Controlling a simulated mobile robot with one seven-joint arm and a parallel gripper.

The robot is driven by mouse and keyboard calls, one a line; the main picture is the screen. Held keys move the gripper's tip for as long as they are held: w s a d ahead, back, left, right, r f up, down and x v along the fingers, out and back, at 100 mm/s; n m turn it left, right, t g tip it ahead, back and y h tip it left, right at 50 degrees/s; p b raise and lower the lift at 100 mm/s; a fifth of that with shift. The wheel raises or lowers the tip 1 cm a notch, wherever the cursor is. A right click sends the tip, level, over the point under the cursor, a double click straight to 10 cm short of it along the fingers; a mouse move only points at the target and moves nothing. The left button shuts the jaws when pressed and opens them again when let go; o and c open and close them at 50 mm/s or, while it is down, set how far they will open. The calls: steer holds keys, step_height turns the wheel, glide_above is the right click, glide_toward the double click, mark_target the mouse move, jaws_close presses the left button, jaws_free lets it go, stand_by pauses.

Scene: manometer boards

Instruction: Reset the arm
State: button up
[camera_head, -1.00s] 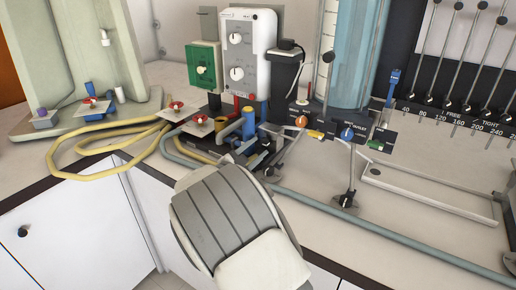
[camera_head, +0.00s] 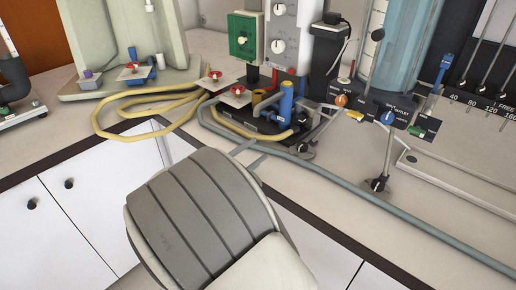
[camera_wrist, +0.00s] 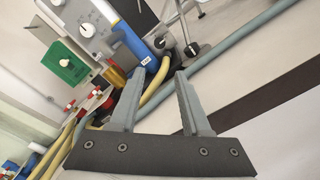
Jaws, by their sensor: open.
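My gripper (camera_wrist: 158,103) shows in the wrist view with its two grey fingers spread apart and nothing between them. It points toward the bench (camera_head: 200,115) and its apparatus. In the head view a grey and white link of my arm fills the lower middle, and the gripper itself is hidden there. Beyond the fingers in the wrist view are a blue cylinder (camera_wrist: 133,42), a yellow hose (camera_wrist: 157,88) and a grey hose (camera_wrist: 232,43). The fingers seem clear of them, though the exact distance cannot be told.
A white control box (camera_head: 283,35) and a green box (camera_head: 243,36) stand behind the blue cylinder. Red-knobbed valves (camera_head: 215,75) and a looped yellow hose (camera_head: 110,112) lie to their left. White cabinets (camera_head: 60,215) are below. A clear blue column (camera_head: 410,50) stands right.

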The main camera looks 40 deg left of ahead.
stand_by(0.4)
steer(key=shift+w+d+r, duration=0.15)
steer(key=shift+w+d, duration=0.1)
steer(key=w+d+r+m+g+h+p, duration=0.1)
steer(key=w+d+r+m+g+h, duration=0.2)
steer(key=d, duration=0.7)
steer(key=w+d+r+m+g+h+p, duration=0.15)
steer(key=d+r+m+g, duration=0.3)
steer(key=d, duration=0.55)
steer(key=w+d+r+m+g+h+p, duration=0.1)
steer(key=w+d+r+m+g+h, duration=0.2)
steer(key=d, duration=0.7)
steer(key=s+d+r+m+g+y+p, duration=0.1)
steer(key=s+d+r+m+y+p, duration=0.2)
steer(key=s+d+m, duration=0.5)
steer(key=s+d+r+m+g+y+p, duration=0.1)
steer(key=s+d+r+m+y+p, duration=0.2)
steer(key=s+d, duration=0.7)
step_height(320, 180, up, 3)
steer(key=s+m+y, duration=0.1)
steer(key=m+y, duration=0.2)
steer(key=m, duration=0.1)
steer(key=shift+s+m, duration=0.35)
steer(key=shift+s, duration=0.05)
